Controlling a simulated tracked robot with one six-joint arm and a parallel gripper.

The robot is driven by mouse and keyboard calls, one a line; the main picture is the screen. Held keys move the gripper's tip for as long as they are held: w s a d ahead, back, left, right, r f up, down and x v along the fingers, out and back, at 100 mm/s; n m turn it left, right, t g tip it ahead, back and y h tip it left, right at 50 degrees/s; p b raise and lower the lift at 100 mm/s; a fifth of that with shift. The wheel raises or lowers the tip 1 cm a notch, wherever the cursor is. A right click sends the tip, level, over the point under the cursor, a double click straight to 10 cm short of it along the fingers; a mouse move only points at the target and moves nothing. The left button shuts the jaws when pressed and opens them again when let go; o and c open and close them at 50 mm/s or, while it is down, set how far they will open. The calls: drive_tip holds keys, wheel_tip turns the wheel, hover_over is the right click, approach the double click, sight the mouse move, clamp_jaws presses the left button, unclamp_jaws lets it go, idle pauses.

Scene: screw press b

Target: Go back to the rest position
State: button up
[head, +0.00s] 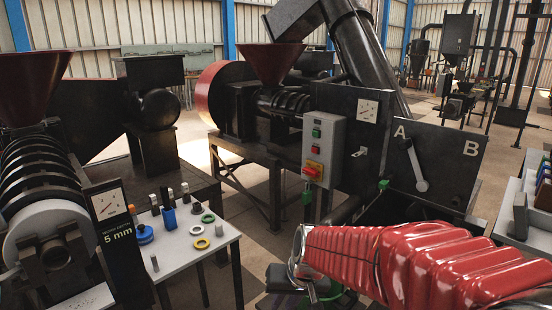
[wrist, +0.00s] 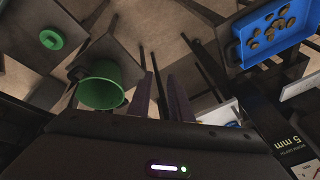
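My gripper (wrist: 162,82) shows in the wrist view as two dark fingers standing apart, with nothing seen between them but the background. It hangs over the floor, near a green bucket (wrist: 103,84) on its left. My red ribbed arm sleeve fills the lower right of the head view, and the gripper cannot be made out clearly there.
The wrist view shows a green ring-like piece (wrist: 52,40) and a blue tray (wrist: 236,50) with brown pieces. In the head view, a white table (head: 180,262) carries small coloured parts. The press (head: 290,103) and a panel marked A and B (head: 437,160) stand beyond.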

drive_tip(key=s+d+r+t+h, duration=0.1)
drive_tip(key=s+d+r, duration=0.4)
drive_tip(key=s+d, duration=0.2)
drive_tip(key=s+d+r+t+h, duration=0.1)
drive_tip(key=s+d+r, duration=0.4)
drive_tip(key=s, duration=0.6)
drive_tip(key=shift+s+d+r+m+h, duration=0.15)
drive_tip(key=shift+d+r+m+h, duration=0.2)
drive_tip(key=shift+d, duration=0.6)
